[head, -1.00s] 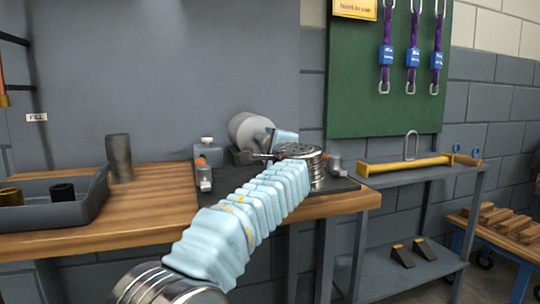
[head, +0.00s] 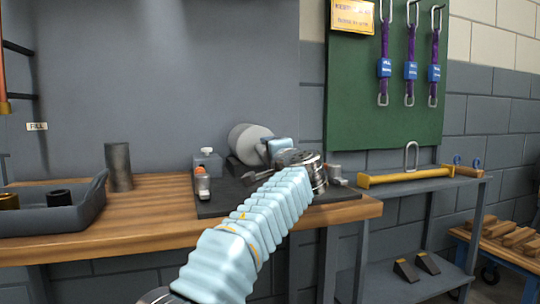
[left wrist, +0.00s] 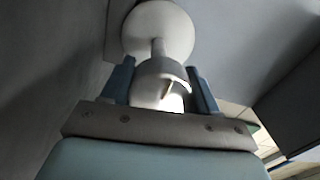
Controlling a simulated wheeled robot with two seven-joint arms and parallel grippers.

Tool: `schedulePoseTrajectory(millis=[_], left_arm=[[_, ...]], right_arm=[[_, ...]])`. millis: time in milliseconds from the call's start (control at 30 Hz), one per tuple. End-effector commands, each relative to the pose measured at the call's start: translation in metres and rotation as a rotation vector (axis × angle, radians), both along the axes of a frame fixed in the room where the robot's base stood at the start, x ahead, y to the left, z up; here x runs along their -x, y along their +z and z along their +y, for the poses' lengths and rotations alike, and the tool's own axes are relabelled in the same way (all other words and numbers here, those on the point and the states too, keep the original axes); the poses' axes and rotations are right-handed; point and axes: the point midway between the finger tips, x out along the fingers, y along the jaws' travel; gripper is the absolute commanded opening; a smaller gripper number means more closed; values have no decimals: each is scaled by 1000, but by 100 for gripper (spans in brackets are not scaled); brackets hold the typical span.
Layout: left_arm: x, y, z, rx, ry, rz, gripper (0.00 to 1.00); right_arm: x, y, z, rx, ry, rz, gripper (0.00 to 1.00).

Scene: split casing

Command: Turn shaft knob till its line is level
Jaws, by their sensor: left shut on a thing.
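The casing (head: 246,142) is a pale grey round body on a dark plate on the bench. In the left wrist view its round end (left wrist: 158,30) shows beyond the fingers. A pale shaft knob (left wrist: 158,84) sits in front of it on a short neck. My left gripper (head: 264,150) reaches to the casing's right side. In the left wrist view its two blue-grey fingers (left wrist: 160,80) are on either side of the knob, shut on it. A thin raised edge shows on the knob, but I cannot tell whether it is the line. In the head view my gripper and wrist hide the knob. My right gripper is not in view.
A grey cylinder (head: 118,167) and a dark tray (head: 60,215) are farther left. A side shelf holds a yellow-handled tool (head: 405,176). The wooden bench (head: 150,215) is clear in between.

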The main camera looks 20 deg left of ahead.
Motion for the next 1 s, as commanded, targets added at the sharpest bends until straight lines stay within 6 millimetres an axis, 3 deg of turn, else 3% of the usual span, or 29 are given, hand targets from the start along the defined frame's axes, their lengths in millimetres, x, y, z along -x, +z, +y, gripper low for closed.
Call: schedulePoseTrajectory(millis=[167, 200, 333, 733, 1000], left_arm=[[0, -1, 1, 0, 5, 3, 29], [0, -1, 1, 0, 5, 3, 64], [0, -1, 1, -1, 4, 2, 84], [8, -2, -6, 0, 0, 1, 84], [57, -5, -40, 1, -3, 1, 84]], right_arm=[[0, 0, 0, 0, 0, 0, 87], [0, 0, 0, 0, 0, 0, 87], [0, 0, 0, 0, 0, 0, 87], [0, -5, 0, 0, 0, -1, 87], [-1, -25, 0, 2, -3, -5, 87]])
